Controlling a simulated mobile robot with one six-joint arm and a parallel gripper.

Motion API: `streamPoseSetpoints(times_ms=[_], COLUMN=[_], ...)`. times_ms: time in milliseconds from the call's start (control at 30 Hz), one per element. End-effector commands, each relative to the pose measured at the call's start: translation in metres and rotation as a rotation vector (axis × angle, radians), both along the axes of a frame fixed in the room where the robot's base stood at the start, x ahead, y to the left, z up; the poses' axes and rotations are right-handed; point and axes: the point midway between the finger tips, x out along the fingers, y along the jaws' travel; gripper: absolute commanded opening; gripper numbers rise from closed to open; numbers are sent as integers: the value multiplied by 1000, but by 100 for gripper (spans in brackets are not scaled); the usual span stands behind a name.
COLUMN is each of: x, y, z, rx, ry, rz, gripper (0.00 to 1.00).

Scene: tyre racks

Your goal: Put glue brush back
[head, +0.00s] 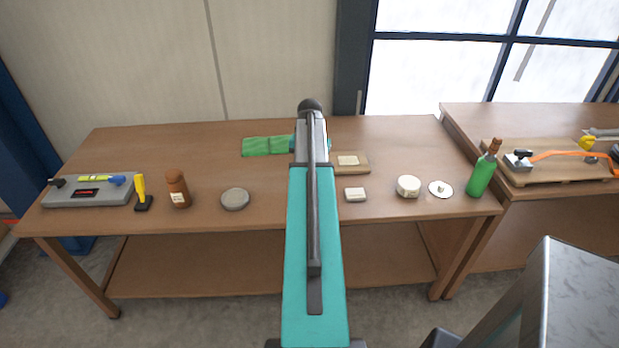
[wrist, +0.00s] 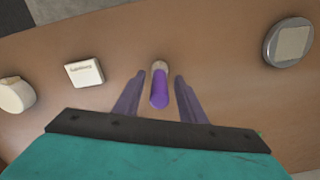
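A short purple rod with a tan end (wrist: 159,92), which looks like the glue brush, is on the brown table in the wrist view. My gripper (wrist: 159,76) is open, with one finger on each side of the rod and a visible gap to both. I cannot tell how far above the table the fingertips are. In the head view my teal arm hides the rod and the fingers. The brown bottle (head: 178,189) with a pale label stands upright on the left of the workbench (head: 265,223).
A grey round tin (head: 235,199) and a small white box (head: 355,195) flank my arm; both show in the wrist view. A white tin (head: 408,186), white disc (head: 441,190) and green bottle (head: 482,172) stand right. A green cloth (head: 267,146) and a board (head: 360,167) lie behind.

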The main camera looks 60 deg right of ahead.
Motion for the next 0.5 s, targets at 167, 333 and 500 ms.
streamPoseSetpoints(times_ms=[167, 333, 500], x=[0, 0, 1], y=[-1, -1, -1], z=[16, 36, 57], rx=[-2, -2, -2], ry=[-2, -2, -1], rz=[0, 0, 0], gripper=[37, 37, 37])
